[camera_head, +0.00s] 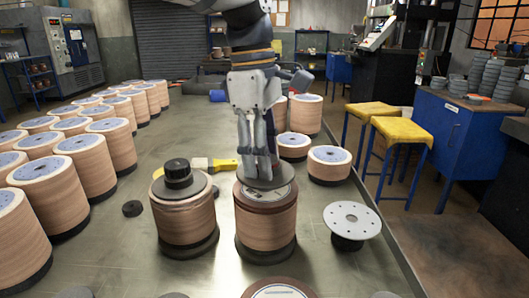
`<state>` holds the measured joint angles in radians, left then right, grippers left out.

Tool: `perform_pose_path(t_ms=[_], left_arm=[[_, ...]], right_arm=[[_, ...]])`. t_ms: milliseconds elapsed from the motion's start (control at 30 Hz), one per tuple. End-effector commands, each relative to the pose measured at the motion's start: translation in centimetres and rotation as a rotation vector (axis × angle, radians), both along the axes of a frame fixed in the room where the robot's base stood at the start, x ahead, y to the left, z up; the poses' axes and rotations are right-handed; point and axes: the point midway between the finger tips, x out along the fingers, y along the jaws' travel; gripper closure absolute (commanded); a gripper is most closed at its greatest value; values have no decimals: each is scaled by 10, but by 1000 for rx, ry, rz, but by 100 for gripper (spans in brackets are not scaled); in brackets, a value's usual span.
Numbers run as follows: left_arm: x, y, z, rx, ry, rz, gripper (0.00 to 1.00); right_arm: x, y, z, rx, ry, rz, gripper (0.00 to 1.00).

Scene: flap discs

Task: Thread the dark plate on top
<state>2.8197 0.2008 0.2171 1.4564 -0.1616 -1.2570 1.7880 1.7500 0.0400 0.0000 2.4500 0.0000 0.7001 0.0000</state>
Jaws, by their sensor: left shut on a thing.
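A tall stack of tan flap discs (265,228) stands in the middle of the table on a dark round base, with a brown disc and a pale label at its top. My left gripper (262,168) points straight down over this stack. It is shut on the dark plate (282,180), a flat grey disc at the stack's top. The plate covers the stack's centre, so any post there is hidden. I cannot tell whether the plate rests on the stack or hovers just above it. My right gripper is not in view.
Left of it stands a second stack (186,220) with a grey plate and black knob on top. A pale holed plate (352,218) sits on a black base at right. Several stacks fill the table's left; a yellow brush (222,165) and black ring (132,208) lie nearby.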

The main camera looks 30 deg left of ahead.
Motion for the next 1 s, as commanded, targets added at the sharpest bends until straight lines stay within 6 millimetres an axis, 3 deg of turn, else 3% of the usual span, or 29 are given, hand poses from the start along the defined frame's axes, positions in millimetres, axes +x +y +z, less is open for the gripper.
perform_pose_path(t_ms=[500,767,800,900,1000], left_arm=[[0,0,-23,-1,-2,0,100],[0,0,-24,-1,-2,0,100],[0,0,-24,-1,-2,0,53],[0,0,-24,-1,-2,0,34],[0,0,-25,0,-1,0,34]], right_arm=[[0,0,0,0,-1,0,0],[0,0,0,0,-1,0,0],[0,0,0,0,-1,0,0],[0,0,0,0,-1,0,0],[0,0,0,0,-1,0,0]])
